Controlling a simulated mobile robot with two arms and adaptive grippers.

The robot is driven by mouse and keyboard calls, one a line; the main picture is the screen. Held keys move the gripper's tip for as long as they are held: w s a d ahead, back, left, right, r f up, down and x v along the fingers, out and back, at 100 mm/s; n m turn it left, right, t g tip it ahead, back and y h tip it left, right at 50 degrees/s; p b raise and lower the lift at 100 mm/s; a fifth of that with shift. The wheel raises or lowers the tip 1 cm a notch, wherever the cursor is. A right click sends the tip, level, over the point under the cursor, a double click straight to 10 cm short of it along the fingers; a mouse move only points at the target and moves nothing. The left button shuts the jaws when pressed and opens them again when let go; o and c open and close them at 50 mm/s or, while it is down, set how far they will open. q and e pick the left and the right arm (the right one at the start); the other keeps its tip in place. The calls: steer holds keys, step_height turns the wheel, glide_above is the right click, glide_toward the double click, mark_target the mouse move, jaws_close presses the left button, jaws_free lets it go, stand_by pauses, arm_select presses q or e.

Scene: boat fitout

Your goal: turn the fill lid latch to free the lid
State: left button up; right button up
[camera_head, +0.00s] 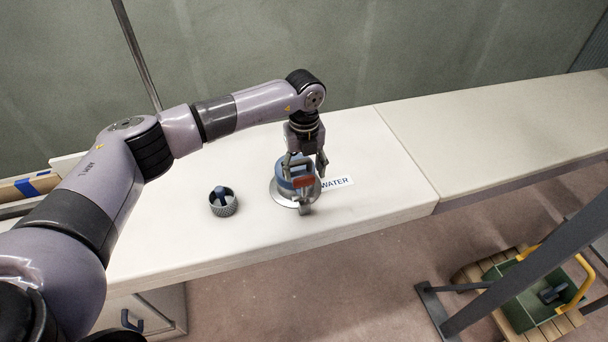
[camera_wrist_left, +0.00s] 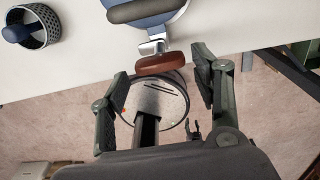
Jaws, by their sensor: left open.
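The fill lid (camera_head: 283,172) is a blue cap on a round metal flange (camera_head: 281,195), set in the white counter. A red-brown latch grip (camera_head: 303,182) shows at its front, and a metal tab (camera_head: 306,209) shows at the flange's near edge. My left gripper (camera_head: 305,167) points down over the lid, its fingers apart. In the left wrist view the latch grip (camera_wrist_left: 160,64) lies between the open fingers (camera_wrist_left: 161,85), with gaps on both sides, and the blue lid (camera_wrist_left: 158,18) is partly cut off at the top. My right gripper is out of view.
A grey mesh cup (camera_head: 224,208) with a blue knob stands left of the lid. A WATER label (camera_head: 337,182) lies right of it. The counter's front edge (camera_head: 345,230) is close.

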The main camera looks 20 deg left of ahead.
arm_select(q)
step_height(320, 180, up, 9)
stand_by(0.3)
